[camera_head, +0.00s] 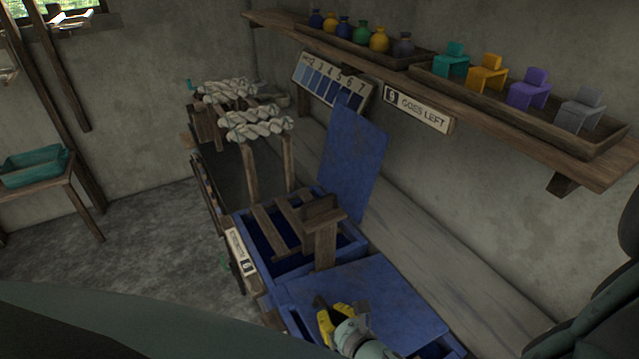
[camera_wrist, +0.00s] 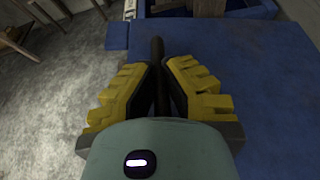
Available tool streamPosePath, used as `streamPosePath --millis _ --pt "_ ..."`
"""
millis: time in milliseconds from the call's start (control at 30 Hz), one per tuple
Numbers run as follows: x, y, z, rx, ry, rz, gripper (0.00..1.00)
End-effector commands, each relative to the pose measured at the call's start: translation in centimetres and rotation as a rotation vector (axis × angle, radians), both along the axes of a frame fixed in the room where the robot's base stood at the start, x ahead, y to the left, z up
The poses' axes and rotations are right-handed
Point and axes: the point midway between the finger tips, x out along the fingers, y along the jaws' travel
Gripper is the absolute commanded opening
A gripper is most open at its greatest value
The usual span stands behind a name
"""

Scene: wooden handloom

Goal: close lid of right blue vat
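The nearer, right blue vat (camera_head: 292,319) is at the bottom of the head view. Its blue lid (camera_head: 395,295) lies low and nearly flat over it, also filling much of the wrist view (camera_wrist: 245,75). Dark blue shows below the lid's left edge; I cannot tell if the lid is fully seated. My yellow-fingered gripper (camera_head: 326,305) is at the lid's left part. In the wrist view my fingers (camera_wrist: 159,68) close in on both sides of a dark bar (camera_wrist: 158,48), seemingly the lid's handle. Their contact is partly hidden.
The farther blue vat (camera_head: 357,248) has its lid (camera_head: 352,165) standing up and wooden bars across it. A shelf (camera_head: 480,115) with jars and small coloured chairs hangs above. Skeins (camera_head: 255,122) hang behind. Open floor (camera_head: 150,240) lies to the left.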

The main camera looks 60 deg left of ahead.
Motion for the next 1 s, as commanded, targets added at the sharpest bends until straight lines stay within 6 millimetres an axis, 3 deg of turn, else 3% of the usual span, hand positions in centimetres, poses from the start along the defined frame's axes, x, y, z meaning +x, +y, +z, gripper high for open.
streamPosePath --millis 33,400,1000 --pt "-0.6 0.1 -2.0 -0.001 -0.014 -0.001 0.0" --pt "-2.1 0.1 -6.5 -0.003 -0.022 0.002 0.0" --pt "-2.5 -0.1 -8.3 -0.02 -0.023 0.003 0.0"
